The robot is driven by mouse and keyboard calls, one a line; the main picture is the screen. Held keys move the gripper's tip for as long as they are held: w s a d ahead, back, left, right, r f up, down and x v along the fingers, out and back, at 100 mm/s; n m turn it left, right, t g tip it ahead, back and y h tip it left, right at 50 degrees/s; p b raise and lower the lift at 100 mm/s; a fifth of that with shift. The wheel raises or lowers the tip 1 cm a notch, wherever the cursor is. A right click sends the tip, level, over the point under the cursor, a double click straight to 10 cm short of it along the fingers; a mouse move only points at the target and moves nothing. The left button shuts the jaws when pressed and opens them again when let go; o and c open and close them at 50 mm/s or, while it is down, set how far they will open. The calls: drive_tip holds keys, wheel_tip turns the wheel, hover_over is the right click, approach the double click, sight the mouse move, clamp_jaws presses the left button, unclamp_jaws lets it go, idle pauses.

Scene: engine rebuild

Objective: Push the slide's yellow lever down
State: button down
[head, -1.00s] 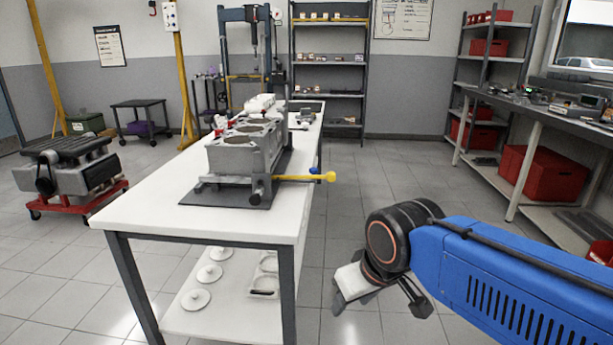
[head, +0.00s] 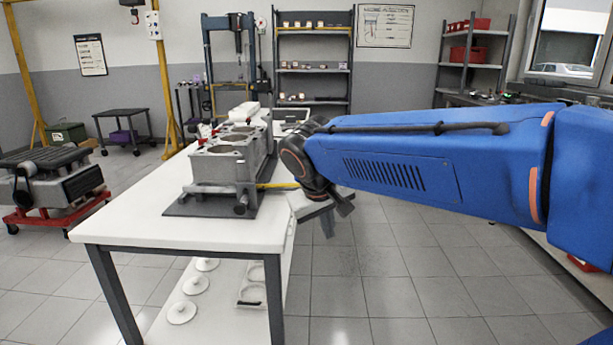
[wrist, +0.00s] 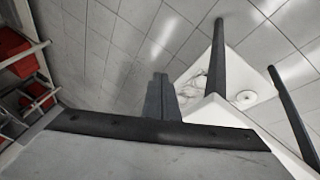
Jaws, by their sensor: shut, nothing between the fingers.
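The yellow lever (head: 278,186) sticks out level to the right from the grey engine block (head: 222,170) on the white table. Only a short length of it shows; its outer end is hidden behind my wrist.
The block stands on a dark plate (head: 205,207) on the white table (head: 140,225). White discs (head: 183,311) lie on the lower shelf. A red-framed stand (head: 55,208) is at the left. The floor right of the table is clear.

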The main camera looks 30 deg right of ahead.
drive_tip(key=w+r+m+h, duration=0.1)
drive_tip(key=w+r, duration=0.3)
drive_tip(key=w, duration=0.6)
drive_tip(key=w+r+m+h, duration=0.1)
drive_tip(key=w+r+h, duration=0.3)
drive_tip(key=w, duration=0.7)
drive_tip(key=shift+w+r, duration=0.2)
drive_tip(key=shift+r, duration=0.45)
drive_tip(key=x, duration=1)
drive_tip(key=shift+r, duration=0.15)
drive_tip(key=shift+w+d, duration=0.1)
drive_tip(key=shift+m+t+y, duration=0.6)
drive_tip(key=shift+t+y, duration=0.1)
drive_tip(key=shift+y, duration=0.2)
drive_tip(key=f, duration=0.5)
drive_tip(key=shift+s+d+f, duration=0.2)
drive_tip(key=shift+s+d, duration=0.1)
